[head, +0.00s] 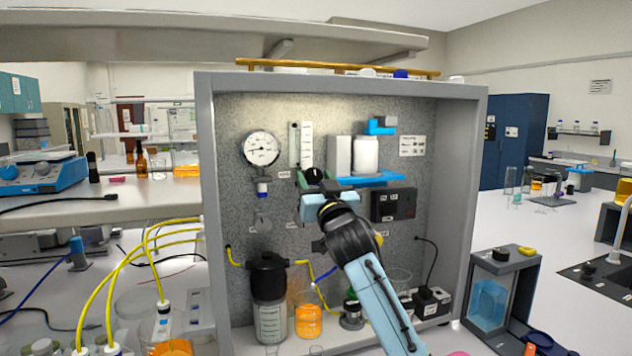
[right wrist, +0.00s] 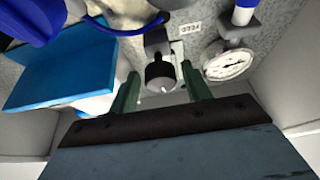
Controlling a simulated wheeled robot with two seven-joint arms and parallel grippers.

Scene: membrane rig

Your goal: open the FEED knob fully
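The FEED knob (right wrist: 160,76) is a black round knob with a small white mark, in the right wrist view. A small label (right wrist: 190,28) is beside it, too small to read surely. In the head view the black knob (head: 315,175) shows on the rig panel under the flowmeter. My right gripper (right wrist: 162,92) is open, with its two green fingers on either side of the knob and a gap showing at each side. In the head view my right gripper (head: 318,186) is at the panel, its arm covering the panel below. My left gripper is not in view.
A round gauge (head: 261,149) and a flowmeter tube (head: 301,145) are left of and above the knob. A white canister (head: 365,155) on a blue shelf (head: 372,179) is close at right. A dark bottle (head: 268,290) and an orange beaker (head: 308,318) stand below.

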